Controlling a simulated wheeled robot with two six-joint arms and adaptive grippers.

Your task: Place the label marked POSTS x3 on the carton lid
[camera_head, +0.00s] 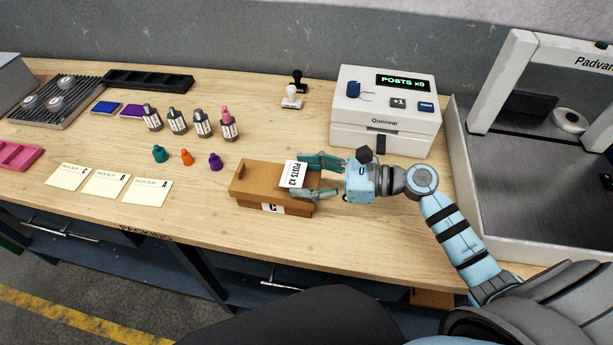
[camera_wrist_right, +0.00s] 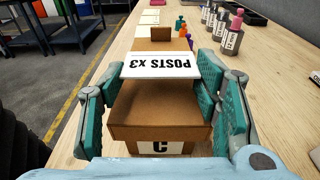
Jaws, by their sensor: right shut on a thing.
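The white label marked POSTS x3 (camera_head: 292,174) is between the fingers of my right gripper (camera_head: 318,177), over the right part of the brown carton (camera_head: 250,183). In the right wrist view the label (camera_wrist_right: 160,66) spans between the teal finger pads of my right gripper (camera_wrist_right: 160,105), above the carton lid (camera_wrist_right: 155,105). I cannot tell whether the label touches the lid. The carton's near side carries a white tag with the letter C (camera_head: 272,208). My left gripper is not in view.
A white label printer (camera_head: 385,110) reading POSTS x0 stands behind my right gripper. Several bottles (camera_head: 202,124) and coloured caps (camera_head: 187,157) stand left of the carton. Pack slips (camera_head: 147,191) lie further left. The bench in front of the printer's left side is clear.

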